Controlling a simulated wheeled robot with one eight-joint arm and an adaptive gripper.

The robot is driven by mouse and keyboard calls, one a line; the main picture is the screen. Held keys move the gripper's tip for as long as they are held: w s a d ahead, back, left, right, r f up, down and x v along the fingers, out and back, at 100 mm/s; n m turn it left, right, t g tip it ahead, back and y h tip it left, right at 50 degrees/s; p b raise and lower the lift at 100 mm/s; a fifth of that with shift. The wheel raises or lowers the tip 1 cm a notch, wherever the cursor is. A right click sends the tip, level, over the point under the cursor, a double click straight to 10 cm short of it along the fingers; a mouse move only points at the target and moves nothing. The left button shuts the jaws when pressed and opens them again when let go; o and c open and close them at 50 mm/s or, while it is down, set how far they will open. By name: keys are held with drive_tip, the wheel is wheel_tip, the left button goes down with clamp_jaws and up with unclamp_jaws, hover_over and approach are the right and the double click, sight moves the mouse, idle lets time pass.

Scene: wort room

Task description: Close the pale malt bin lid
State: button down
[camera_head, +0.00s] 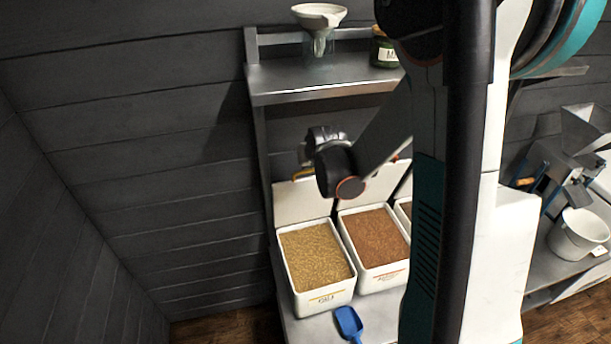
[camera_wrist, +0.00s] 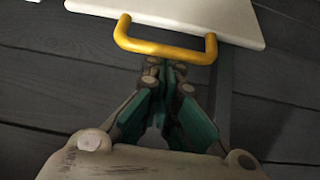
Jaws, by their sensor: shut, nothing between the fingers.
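The pale malt bin (camera_head: 317,265) is a white box full of pale grain at the left of the lower shelf. Its white lid (camera_head: 297,203) stands raised at the back of the bin, so the bin is open. The lid also shows at the top of the wrist view (camera_wrist: 190,12), with a yellow handle (camera_wrist: 165,46) on its edge. My gripper (camera_wrist: 168,68) is shut and empty, its fingertips close to the middle of the handle. I cannot tell whether they touch it. In the head view my wrist partly hides the handle (camera_head: 302,174) and lid top.
A second open bin (camera_head: 375,245) of reddish-brown malt stands just right, and a third is mostly hidden by my arm. A blue scoop (camera_head: 348,323) lies in front. An upper shelf (camera_head: 320,80) holds a funnel (camera_head: 319,17) and a dark jar (camera_head: 383,48) above.

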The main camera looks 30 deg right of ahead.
idle(0.4)
drive_tip(key=s+a+f+b, duration=0.1)
drive_tip(key=s+f+b, duration=0.8)
drive_tip(key=s, duration=0.2)
drive_tip(key=s+a+f+b, duration=0.2)
drive_tip(key=s+f+b, duration=0.7)
drive_tip(key=s+f, duration=0.1)
drive_tip(key=shift+s+a+f, duration=0.15)
drive_tip(key=shift+s+a, duration=0.1)
drive_tip(key=shift+s, duration=0.65)
idle(0.7)
wheel_tip(320, 180, up, 8)
drive_tip(key=p, duration=0.7)
drive_tip(key=shift+s, duration=0.1)
